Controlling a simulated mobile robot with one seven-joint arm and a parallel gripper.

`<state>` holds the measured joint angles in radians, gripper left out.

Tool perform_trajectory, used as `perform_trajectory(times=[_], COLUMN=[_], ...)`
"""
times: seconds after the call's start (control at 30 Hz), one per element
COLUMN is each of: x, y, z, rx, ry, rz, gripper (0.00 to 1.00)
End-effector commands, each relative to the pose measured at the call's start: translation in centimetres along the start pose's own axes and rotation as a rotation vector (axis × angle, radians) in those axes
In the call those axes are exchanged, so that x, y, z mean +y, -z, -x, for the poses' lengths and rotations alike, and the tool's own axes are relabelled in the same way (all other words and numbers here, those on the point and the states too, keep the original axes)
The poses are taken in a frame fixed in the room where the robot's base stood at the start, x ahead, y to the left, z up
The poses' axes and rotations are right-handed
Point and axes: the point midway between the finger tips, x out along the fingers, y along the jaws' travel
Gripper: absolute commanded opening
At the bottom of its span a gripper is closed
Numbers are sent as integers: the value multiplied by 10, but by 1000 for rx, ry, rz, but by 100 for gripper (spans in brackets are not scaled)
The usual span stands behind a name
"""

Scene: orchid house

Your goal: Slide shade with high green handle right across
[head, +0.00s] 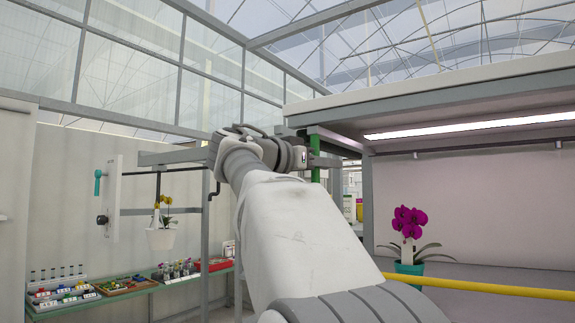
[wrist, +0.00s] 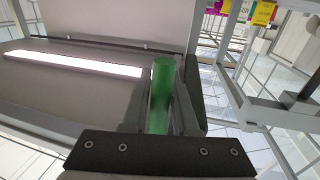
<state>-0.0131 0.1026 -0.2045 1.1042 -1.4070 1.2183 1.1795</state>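The high green handle (head: 315,154) is an upright green bar at the left end of the shelf unit, just under its top edge. It also shows in the wrist view (wrist: 161,95), standing between the two fingers of my gripper (wrist: 163,105). In the head view my gripper (head: 303,158) is at the handle, partly hidden by my own wrist and arm. The fingers lie close on either side of the handle; whether they press on it is not clear. The shade itself is not clearly made out; a pale panel (head: 470,205) stands behind the bench.
A lit lamp strip (head: 470,126) hangs under the shelf top. A yellow rail (head: 490,288) crosses low in front, by a purple orchid in a teal pot (head: 410,270). At left are a teal lever (head: 98,183), a hanging white pot (head: 160,239) and a green shelf (head: 130,293) with small items.

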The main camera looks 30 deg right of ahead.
Motion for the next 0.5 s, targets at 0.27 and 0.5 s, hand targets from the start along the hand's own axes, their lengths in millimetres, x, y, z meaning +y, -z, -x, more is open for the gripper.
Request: perform_trajectory(times=[0.27, 0.5], x=[0, 0], y=[0, 0], z=[0, 0], rx=[0, 0], ry=[0, 0], rz=[0, 0], gripper=[0, 0])
